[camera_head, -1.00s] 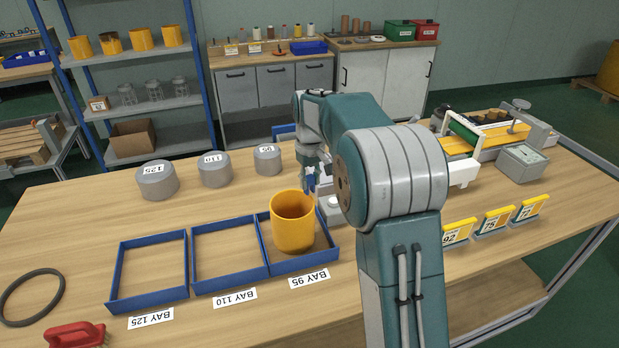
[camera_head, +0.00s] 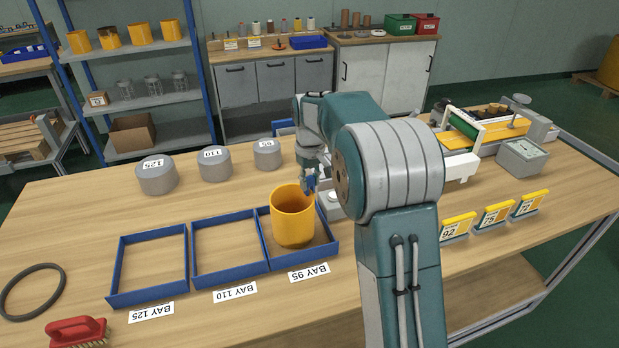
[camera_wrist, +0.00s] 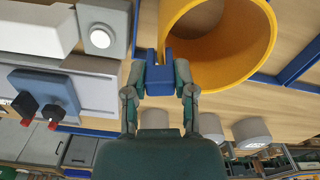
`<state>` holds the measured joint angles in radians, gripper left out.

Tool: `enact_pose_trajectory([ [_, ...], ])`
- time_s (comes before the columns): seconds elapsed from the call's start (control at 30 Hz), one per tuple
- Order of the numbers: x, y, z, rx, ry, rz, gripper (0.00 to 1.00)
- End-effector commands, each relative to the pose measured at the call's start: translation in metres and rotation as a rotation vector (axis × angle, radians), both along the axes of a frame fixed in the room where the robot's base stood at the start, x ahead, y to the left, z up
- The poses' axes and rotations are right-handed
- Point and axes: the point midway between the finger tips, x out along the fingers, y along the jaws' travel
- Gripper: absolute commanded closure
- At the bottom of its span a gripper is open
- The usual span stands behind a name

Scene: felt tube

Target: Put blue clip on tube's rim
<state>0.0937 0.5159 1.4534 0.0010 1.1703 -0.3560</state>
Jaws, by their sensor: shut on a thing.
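The yellow-orange tube (camera_head: 292,222) stands upright in the tray of BAY 95 (camera_head: 331,247). Its open top and rim also show in the wrist view (camera_wrist: 265,52). My gripper (camera_head: 309,176) is at the right side of the tube's rim. It is shut on the blue clip (camera_wrist: 184,80), which sits between both fingertips in the wrist view. The clip's slotted end overlaps the near edge of the rim there. I cannot tell whether the clip touches the rim or is seated on it. In the head view the clip is small and partly hidden by the fingers.
Two empty blue trays, BAY 110 (camera_head: 231,280) and BAY 125 (camera_head: 151,301), lie left of the tube. Grey cylinders marked 125 (camera_head: 157,182), 110 (camera_head: 214,166) and 95 (camera_head: 267,158) stand behind. A grey device with a round button (camera_wrist: 102,38) is close beside the gripper.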

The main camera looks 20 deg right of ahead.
Motion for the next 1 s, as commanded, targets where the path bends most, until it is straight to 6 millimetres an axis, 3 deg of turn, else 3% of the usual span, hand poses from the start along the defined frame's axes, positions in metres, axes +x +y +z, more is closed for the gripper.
enact_pose_trajectory([
  [0.47, -0.0001, 0.0, -0.009, 0.0, 0.0, 0.0, 0.9],
  [0.5, -0.0001, 0.0, -0.0089, 0.0, 0.0, 0.0, 0.52],
  [0.57, -0.0001, 0.0, -0.0089, 0.0, 0.0, 0.0, 0.25],
  [1.0, 0.0003, 0.0, -0.0052, 0.0, -0.002, 0.0, 0.25],
])
